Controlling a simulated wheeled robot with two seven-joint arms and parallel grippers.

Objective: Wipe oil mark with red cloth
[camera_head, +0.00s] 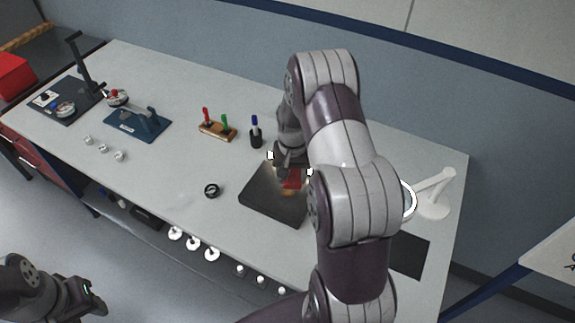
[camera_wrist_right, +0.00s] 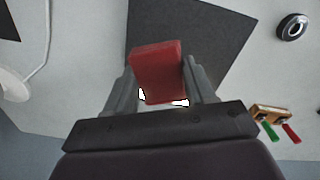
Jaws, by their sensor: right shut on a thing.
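My right gripper (camera_head: 290,168) is over the dark square plate (camera_head: 266,205) on the bench, its fingers pointing down. It is shut on the red cloth (camera_wrist_right: 158,68), a folded block between the two fingers in the right wrist view. The cloth (camera_head: 293,180) shows as a small red patch in the head view, partly hidden by my arm. A small orange-brown patch (camera_head: 288,192) shows beside it on the plate; I cannot tell whether it is the oil mark. Contact between cloth and plate is unclear. My left gripper (camera_head: 92,297) is low at the left, off the bench.
A black ring (camera_head: 212,190) lies left of the plate. A wooden block with red and green tools (camera_head: 217,130) and a pen cup (camera_head: 256,138) stand behind. A white lamp (camera_head: 432,195) and dark mat (camera_head: 409,254) are at the right. The bench's front left is mostly clear.

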